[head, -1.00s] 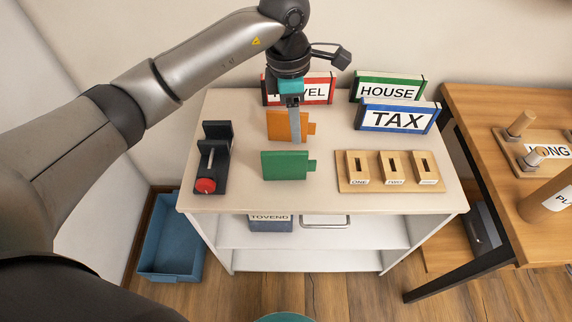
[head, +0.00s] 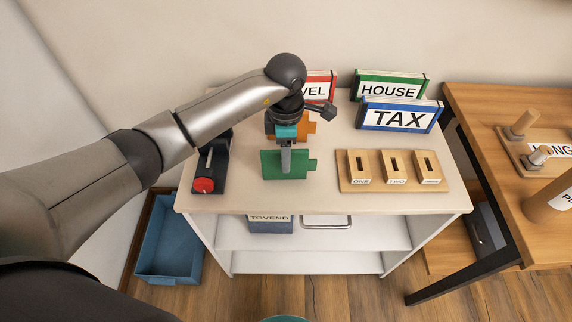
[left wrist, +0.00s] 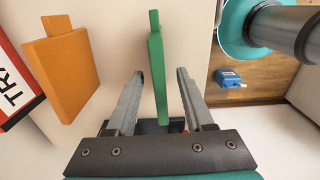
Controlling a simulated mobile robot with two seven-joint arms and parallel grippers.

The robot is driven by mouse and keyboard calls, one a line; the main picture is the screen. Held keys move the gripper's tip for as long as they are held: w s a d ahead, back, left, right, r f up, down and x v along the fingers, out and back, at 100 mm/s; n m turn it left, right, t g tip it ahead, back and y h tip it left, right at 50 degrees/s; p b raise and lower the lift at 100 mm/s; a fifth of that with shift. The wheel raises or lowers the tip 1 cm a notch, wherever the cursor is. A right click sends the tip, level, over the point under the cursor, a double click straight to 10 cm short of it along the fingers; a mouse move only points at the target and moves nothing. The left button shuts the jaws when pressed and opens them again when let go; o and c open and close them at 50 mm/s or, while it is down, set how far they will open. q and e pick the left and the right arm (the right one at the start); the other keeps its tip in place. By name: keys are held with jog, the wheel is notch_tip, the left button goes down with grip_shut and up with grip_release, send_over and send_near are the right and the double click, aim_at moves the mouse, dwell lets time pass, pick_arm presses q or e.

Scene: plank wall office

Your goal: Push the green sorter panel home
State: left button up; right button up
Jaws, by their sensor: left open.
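The green sorter panel (head: 300,171) stands upright on the white cabinet top, near its front, with a small tab on its right side. My left gripper (head: 286,172) is over it, pointing down. In the left wrist view the panel (left wrist: 160,80) is edge-on between the two open fingers (left wrist: 160,74), with gaps visible on both sides. An orange panel (head: 305,127) stands just behind, partly hidden by my gripper; it also shows in the left wrist view (left wrist: 62,70). A wooden base (head: 410,185) with slotted blocks is to the right. My right gripper is not in view.
A dark device with a red knob (head: 204,185) is left of the green panel, partly behind my arm. TAX (head: 400,117), HOUSE (head: 390,88) and red-framed (head: 320,87) signs stand behind. A wooden desk (head: 500,110) is at the right. A blue bin (head: 168,250) is on the floor.

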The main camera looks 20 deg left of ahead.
pick_arm(q)
jog(key=shift+f, duration=1.45)
jog(key=shift+c, duration=0.4)
grip_shut()
